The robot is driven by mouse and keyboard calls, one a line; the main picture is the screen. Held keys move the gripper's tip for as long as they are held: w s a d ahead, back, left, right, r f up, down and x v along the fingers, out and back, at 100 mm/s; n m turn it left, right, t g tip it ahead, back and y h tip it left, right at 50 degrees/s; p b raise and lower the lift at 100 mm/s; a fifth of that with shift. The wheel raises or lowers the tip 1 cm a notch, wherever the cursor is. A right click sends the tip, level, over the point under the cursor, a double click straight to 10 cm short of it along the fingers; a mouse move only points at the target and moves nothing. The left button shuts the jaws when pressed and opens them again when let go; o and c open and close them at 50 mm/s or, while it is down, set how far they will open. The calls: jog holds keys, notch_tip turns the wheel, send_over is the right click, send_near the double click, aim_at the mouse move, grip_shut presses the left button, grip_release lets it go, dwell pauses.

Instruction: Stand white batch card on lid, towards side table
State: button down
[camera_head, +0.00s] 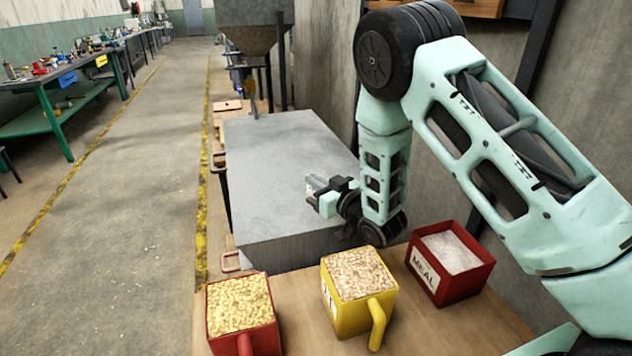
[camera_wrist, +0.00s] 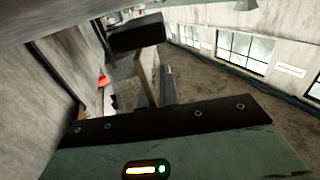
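The lid appears to be the broad flat grey top (camera_head: 275,150) of the large box in the middle of the head view. My gripper (camera_head: 314,189) is low over the right part of this top, pointing left; whether it touches is unclear. A small pale patch shows at the fingertips there. In the wrist view a pale flat panel (camera_wrist: 147,78) shows between the dark upper finger part and a grey finger. It may be the white batch card, but I cannot tell whether it is held. No other white card is clear.
A wooden table (camera_head: 420,322) in front carries a red bin of yellow grain (camera_head: 240,305), a yellow bin (camera_head: 358,275) and a red MEAL bin (camera_head: 450,262). A hopper (camera_head: 250,25) stands behind the grey top. The left part of the top is clear.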

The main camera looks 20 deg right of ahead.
jog(key=shift+f+b, duration=0.4)
jog(key=shift+b, duration=0.05)
jog(key=shift+f, duration=0.2)
jog(key=c, duration=1.6)
grip_release()
jog(key=shift+c, duration=0.2)
jog(key=shift+r, duration=0.1)
jog(key=shift+s+r+p, duration=0.1)
jog(key=shift+r+p, duration=0.55)
jog(key=shift+r, duration=0.05)
jog(key=v, duration=0.2)
jog(key=b+v, duration=0.1)
jog(key=v, duration=0.1)
jog(key=b+v, duration=0.1)
jog(key=v, duration=0.1)
jog(key=shift+d+f, duration=0.1)
jog(key=shift+f, duration=0.15)
jog(key=shift+s+d+r+b, duration=0.1)
jog(key=shift+s+d+b, duration=0.15)
jog(key=shift+s, duration=0.35)
